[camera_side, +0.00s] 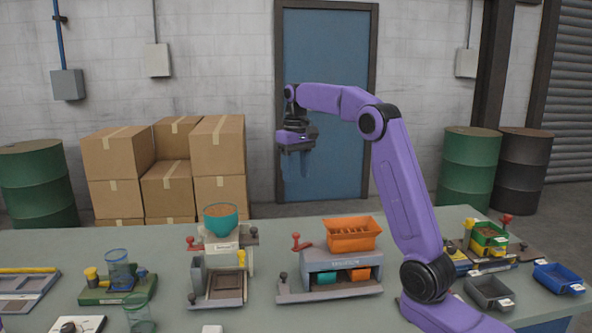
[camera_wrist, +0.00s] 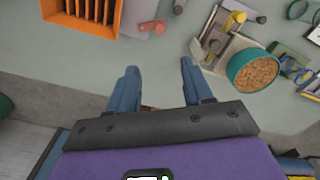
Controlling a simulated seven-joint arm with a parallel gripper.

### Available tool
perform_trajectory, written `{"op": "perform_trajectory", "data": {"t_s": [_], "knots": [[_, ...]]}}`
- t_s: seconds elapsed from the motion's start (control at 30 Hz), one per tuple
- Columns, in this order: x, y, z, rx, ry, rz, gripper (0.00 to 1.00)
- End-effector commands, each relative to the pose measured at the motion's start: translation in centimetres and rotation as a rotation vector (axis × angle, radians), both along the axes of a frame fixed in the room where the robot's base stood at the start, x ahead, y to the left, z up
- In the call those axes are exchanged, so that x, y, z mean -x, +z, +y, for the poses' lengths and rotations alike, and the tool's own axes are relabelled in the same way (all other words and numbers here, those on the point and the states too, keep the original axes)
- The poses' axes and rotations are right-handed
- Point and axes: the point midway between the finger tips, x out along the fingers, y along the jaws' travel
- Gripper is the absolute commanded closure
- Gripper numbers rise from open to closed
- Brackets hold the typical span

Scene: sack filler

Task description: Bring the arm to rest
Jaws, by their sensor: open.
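My gripper (camera_side: 296,170) hangs high above the back edge of the table, its fingers pointing down in front of the blue door. In the wrist view my gripper (camera_wrist: 158,85) shows two blue fingers spread apart with nothing between them. It touches nothing. My purple arm rises from the right part of the table and bends over to the left.
On the table (camera_side: 262,298) stand a sack filler with a teal bowl (camera_side: 221,218) of grains, a station with an orange slotted bin (camera_side: 353,233), a green-based station (camera_side: 115,290), a grey bin (camera_side: 489,292) and a blue bin (camera_side: 558,277). Boxes (camera_side: 167,165) and drums (camera_side: 470,165) stand behind.

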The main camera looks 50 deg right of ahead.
Motion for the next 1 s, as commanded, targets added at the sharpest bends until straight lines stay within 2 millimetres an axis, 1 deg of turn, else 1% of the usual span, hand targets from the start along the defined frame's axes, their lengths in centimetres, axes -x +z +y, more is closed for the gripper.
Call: {"op": "perform_trajectory", "data": {"t_s": [0.37, 0.43, 0.5, 0.57, 0.67, 0.7, 0.77, 0.8, 0.87, 0.9, 1.0], "knots": [[0.0, 0.0, 0.0, 0.000, 0.000, 0.000, 0.50], [0.0, -0.1, 0.2, 0.000, 0.006, 0.000, 0.50], [0.0, -0.1, 1.0, 0.000, 0.026, 0.000, 0.50], [0.1, -0.3, 2.2, 0.000, 0.056, 0.001, 0.50], [0.6, -0.7, 5.1, 0.000, 0.132, -0.001, 0.50], [0.9, -1.0, 6.4, 0.000, 0.170, -0.002, 0.50], [1.5, -1.3, 8.4, 0.000, 0.225, -0.003, 0.50], [2.1, -1.6, 9.7, 0.001, 0.262, -0.004, 0.50], [3.0, -2.0, 11.6, 0.000, 0.317, -0.005, 0.50], [3.6, -2.3, 12.8, 0.001, 0.354, -0.006, 0.50], [5.6, -3.1, 15.5, 0.001, 0.445, -0.008, 0.50]]}}
